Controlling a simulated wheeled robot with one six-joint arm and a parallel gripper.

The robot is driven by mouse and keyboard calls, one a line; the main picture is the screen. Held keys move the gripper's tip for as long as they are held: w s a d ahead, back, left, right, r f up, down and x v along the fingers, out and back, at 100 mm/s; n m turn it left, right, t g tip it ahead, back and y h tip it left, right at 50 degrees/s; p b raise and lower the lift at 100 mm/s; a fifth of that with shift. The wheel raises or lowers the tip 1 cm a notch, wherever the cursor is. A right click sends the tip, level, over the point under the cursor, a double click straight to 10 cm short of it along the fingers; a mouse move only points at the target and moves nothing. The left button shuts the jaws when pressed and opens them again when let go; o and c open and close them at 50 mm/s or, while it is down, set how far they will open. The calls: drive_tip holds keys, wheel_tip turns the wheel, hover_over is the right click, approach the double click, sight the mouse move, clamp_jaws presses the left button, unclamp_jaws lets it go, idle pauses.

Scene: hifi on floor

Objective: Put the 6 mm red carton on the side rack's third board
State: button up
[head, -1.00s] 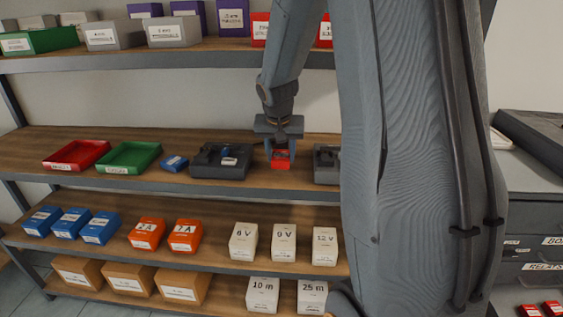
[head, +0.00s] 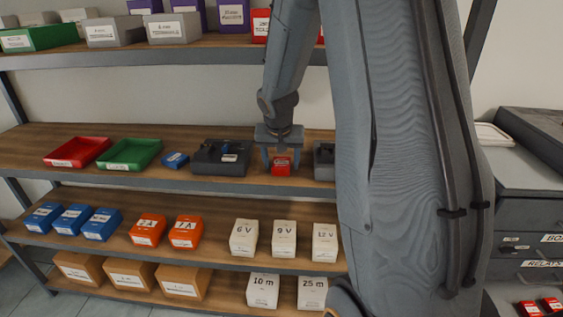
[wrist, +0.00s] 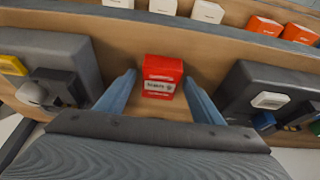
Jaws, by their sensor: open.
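A small red carton with a white label (head: 281,166) stands upright on the bare wooden shelf board (head: 226,187), between two dark grey holders. I cannot read its size. In the wrist view the carton (wrist: 162,76) is between my two fingertips, with a gap visible on each side. My gripper (head: 281,158) is open and comes down over the carton from above, apart from its sides. It also shows in the wrist view (wrist: 163,82). Part of the shelf to the right is hidden behind my arm.
Dark holders (head: 220,158) (wrist: 270,95) stand close on both sides of the carton. Red (head: 77,152) and green (head: 129,154) trays and a blue box (head: 175,160) are farther left. White, orange and blue boxes fill the board below. Another board (head: 130,57) with boxes is above.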

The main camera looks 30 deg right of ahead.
drive_tip(key=shift+r, duration=0.1)
drive_tip(key=shift+r, duration=0.25)
drive_tip(key=b+v, duration=0.2)
drive_tip(key=v, duration=0.9)
drive_tip(key=s+a+f+n+g+y, duration=0.1)
drive_tip(key=s+a+f+n, duration=0.2)
drive_tip(key=s+a+f, duration=0.3)
drive_tip(key=s+a+f+n+g+y, duration=0.1)
drive_tip(key=s+a+f+n+g, duration=0.1)
drive_tip(key=s+a+f, duration=0.4)
drive_tip(key=s+a+n, duration=0.1)
drive_tip(key=s+a, duration=0.2)
drive_tip(key=s, duration=0.3)
drive_tip(key=shift+n+y, duration=0.3)
drive_tip(key=shift+n, duration=0.1)
